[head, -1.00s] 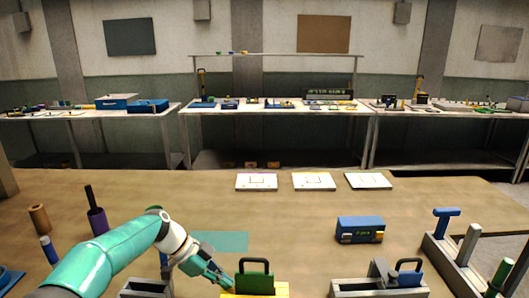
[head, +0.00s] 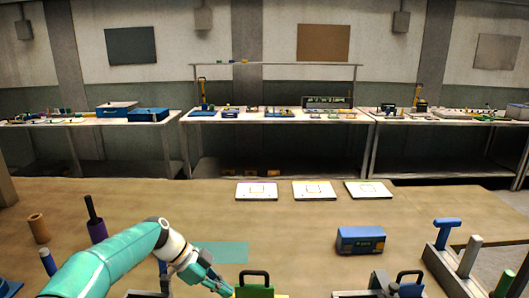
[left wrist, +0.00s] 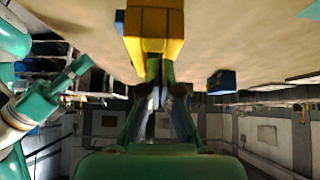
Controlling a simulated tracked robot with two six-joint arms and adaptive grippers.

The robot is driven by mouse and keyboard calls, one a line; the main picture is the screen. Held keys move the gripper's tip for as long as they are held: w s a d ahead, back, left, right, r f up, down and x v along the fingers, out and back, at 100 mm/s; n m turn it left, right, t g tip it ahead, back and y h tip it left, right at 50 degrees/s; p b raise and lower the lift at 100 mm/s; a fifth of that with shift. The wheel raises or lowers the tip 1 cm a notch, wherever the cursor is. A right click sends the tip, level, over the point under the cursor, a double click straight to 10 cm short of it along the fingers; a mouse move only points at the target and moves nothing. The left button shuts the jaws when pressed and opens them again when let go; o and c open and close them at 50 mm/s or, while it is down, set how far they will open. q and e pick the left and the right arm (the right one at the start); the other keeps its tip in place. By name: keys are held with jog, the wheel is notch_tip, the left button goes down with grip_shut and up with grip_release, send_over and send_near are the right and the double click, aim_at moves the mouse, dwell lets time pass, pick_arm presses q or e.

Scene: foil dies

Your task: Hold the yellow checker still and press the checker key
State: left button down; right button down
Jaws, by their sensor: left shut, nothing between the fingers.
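In the head view a yellow block (head: 282,296), which I take for the yellow checker, shows only as slivers at the bottom edge. A green block (head: 255,291) with a black handle stands at it. My left gripper (head: 226,290) is shut and empty, with its tips just left of the green block. In the left wrist view the yellow block (left wrist: 153,30) is large at the top, just beyond the left gripper's fingers (left wrist: 155,88); whether they touch is unclear. My right gripper (left wrist: 72,72) seems to show at the left there, its jaws unclear. I cannot make out the checker key.
A blue box (head: 360,240) stands to the right. A grey rack (head: 455,268) with upright pieces is at far right. A blue padlock-like block (head: 409,285) is near the bottom right. White cards (head: 314,190) lie behind. The table's middle is mostly clear.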

pick_arm(q)
jog(key=shift+r+p, duration=1.45)
jog(key=shift+r, duration=1.35)
jog(key=shift+f, duration=0.1)
